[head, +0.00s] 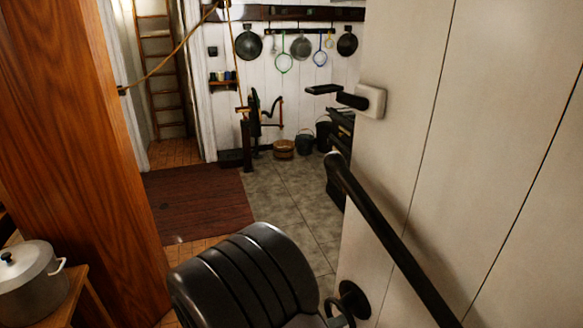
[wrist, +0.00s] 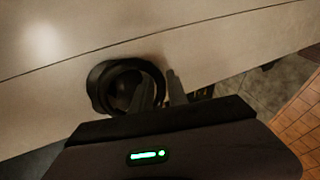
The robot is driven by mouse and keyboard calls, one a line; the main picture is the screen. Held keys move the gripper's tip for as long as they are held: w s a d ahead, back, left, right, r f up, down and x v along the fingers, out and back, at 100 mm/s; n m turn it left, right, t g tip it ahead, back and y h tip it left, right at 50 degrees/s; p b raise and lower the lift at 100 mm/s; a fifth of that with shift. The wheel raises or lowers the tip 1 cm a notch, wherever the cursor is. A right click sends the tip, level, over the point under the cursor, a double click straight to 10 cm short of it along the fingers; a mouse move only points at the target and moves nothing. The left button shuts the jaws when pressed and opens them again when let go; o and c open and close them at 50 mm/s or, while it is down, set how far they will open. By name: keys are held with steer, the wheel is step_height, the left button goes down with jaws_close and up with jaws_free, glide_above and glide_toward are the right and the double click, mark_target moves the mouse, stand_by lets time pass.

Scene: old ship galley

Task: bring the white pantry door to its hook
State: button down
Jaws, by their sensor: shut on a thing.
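The white pantry door (head: 440,150) stands open and fills the right side of the head view; its panelled face also shows in the wrist view (wrist: 60,50). My dark wrist hides part of the floor in the head view. I cannot make out the door's hook.
A wooden panel (head: 85,130) stands at the left, with a pot (head: 30,275) on a small wooden stand below it. A red-brown rug (head: 198,205) and bare tiles lie between panel and door. Buckets (head: 305,140) and hanging pans (head: 300,46) are at the back.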

steer(key=shift+s+f, duration=0.1)
steer(key=shift+f, duration=0.1)
steer(key=shift+n+t+y, duration=0.3)
steer(key=shift+n+t, duration=0.1)
steer(key=s+a+b, duration=0.1)
steer(key=s+a, duration=0.2)
steer(key=shift+a, duration=0.3)
steer(key=c, duration=1.2)
jaws_free()
steer(key=shift+w, duration=0.2)
steer(key=shift+o, duration=0.2)
steer(key=shift+r, duration=0.1)
steer(key=shift+s, duration=0.1)
steer(key=p+v, duration=0.3)
steer(key=v, duration=0.8)
